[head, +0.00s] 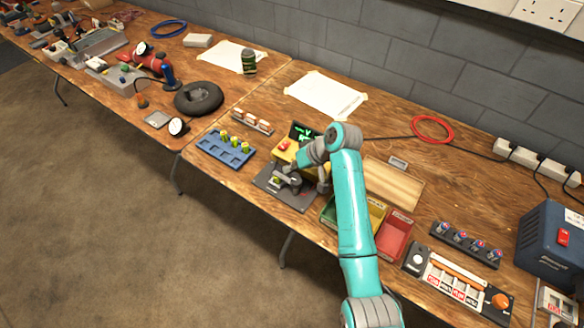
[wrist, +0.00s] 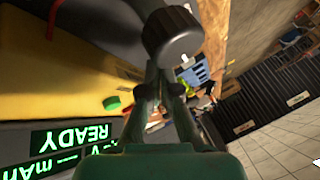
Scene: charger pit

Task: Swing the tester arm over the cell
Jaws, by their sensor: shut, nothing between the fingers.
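The yellow tester (head: 287,150) stands behind a dark base plate (head: 268,185) in the head view. A grey tester arm (head: 290,178) lies low over this plate. A small yellow-green piece, perhaps the cell (head: 275,181), shows beside it, partly covered. In the wrist view the tester's display (wrist: 70,145) reads READY in green. A dark round knob (wrist: 173,37) is just beyond my gripper (wrist: 163,78), whose fingers are together and empty. I cannot tell whether they touch the knob. In the head view my arm hides part of the tester, and the fingertips are hard to make out.
A blue tray (head: 211,148) with several yellow-green cells stands left of the plate. Green and red bins (head: 396,238) and a wooden board (head: 393,185) lie to the right. A small rack (head: 252,122) stands behind the blue tray. The bench front edge is close to the plate.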

